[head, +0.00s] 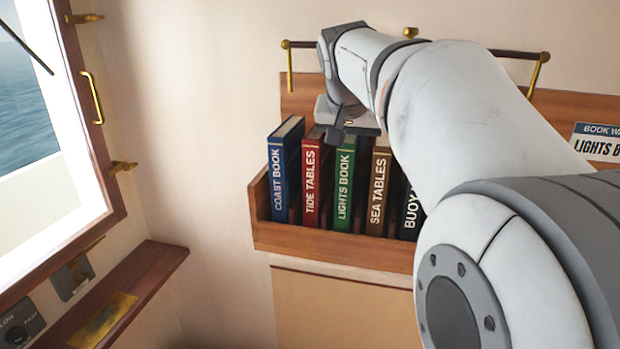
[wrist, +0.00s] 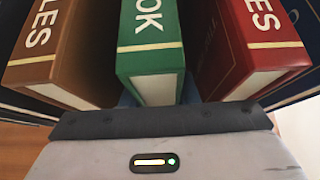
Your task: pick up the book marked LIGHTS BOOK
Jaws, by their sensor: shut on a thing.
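The green LIGHTS BOOK (head: 344,190) stands upright in the wooden rack (head: 330,243), between the red TIDE TABLES (head: 311,185) and the brown SEA TABLES (head: 377,190). My gripper (head: 342,128) is at its top end and shut on it. In the wrist view the green book (wrist: 150,45) is in the middle, its end close against my gripper's body. The brown book (wrist: 60,45) is on the left there and the red book (wrist: 250,45) on the right. Most of my fingers are hidden between the books.
The blue COAST BOOK (head: 284,175) stands at the rack's left end. The BUOY book (head: 411,215) is partly behind my arm. A brass-ended rail (head: 505,54) runs above the rack. A sign (head: 597,143) is at the right. A window and a ledge (head: 150,270) are at the left.

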